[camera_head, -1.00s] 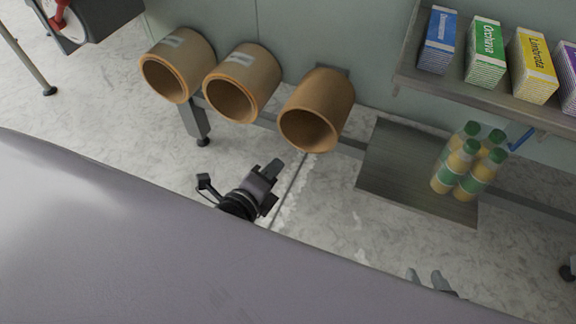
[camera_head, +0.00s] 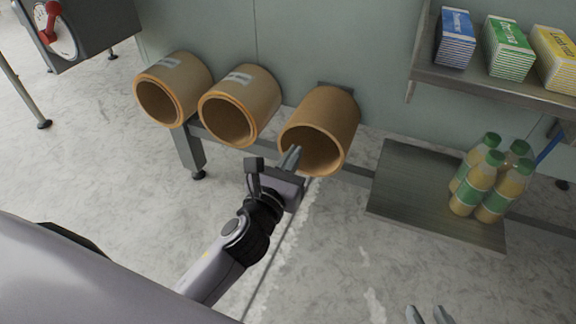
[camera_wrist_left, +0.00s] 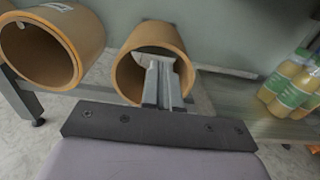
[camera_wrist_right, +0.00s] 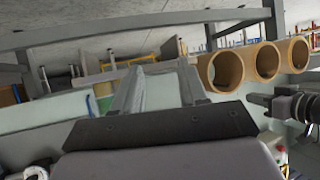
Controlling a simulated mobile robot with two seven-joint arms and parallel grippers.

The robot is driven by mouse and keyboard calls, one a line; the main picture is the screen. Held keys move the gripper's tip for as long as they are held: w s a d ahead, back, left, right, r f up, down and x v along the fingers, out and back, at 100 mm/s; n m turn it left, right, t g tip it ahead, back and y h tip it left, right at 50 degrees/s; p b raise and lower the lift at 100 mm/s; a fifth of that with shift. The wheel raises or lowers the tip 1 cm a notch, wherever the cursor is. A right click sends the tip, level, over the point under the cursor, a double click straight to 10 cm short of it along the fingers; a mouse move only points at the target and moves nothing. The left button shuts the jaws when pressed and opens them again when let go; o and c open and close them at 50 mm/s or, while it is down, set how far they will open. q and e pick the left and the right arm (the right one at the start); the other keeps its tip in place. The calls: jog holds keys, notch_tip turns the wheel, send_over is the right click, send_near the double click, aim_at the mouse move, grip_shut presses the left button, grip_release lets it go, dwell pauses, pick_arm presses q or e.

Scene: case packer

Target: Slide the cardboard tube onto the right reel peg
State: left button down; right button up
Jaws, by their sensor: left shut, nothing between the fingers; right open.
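The plain cardboard tube (camera_head: 340,112) is the rightmost of the three by the pale panel, its open mouth facing me. It also shows in the left wrist view (camera_wrist_left: 127,78). A grey bracket end shows behind its top; the right reel peg is largely hidden, and I cannot tell how far the tube sits on it. My left gripper (camera_head: 291,157) is shut and empty, its fingertips in front of the lower left of the tube's mouth. They overlap the opening in the left wrist view (camera_wrist_left: 165,80); contact is unclear. My right gripper (camera_head: 428,315) is open and empty, low and well away.
Two labelled tubes (camera_head: 180,80) (camera_head: 248,95) sit side by side to the left. A grey tray (camera_head: 400,185) with several bottles (camera_head: 490,180) lies right of the tube. A shelf (camera_head: 490,80) with boxes is above it. The floor in front is open.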

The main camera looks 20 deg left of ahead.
pick_arm(q)
jog(key=w+b, duration=0.1)
jog(key=w, duration=0.4)
jog(key=shift+d, duration=0.1)
pick_arm(e)
jog(key=shift+w+a+r, duration=0.15)
jog(key=shift+a, duration=0.25)
jog(key=shift+r, duration=0.1)
pick_arm(q)
jog(key=shift+w, duration=0.15)
jog(key=shift+w+d, duration=0.1)
jog(key=shift+w, duration=2.15)
pick_arm(e)
jog(key=shift+f, duration=0.2)
pick_arm(q)
jog(key=s+p, duration=0.2)
jog(key=s, duration=0.8)
jog(key=shift+a, duration=0.2)
pick_arm(e)
jog(key=shift+r, duration=1.45)
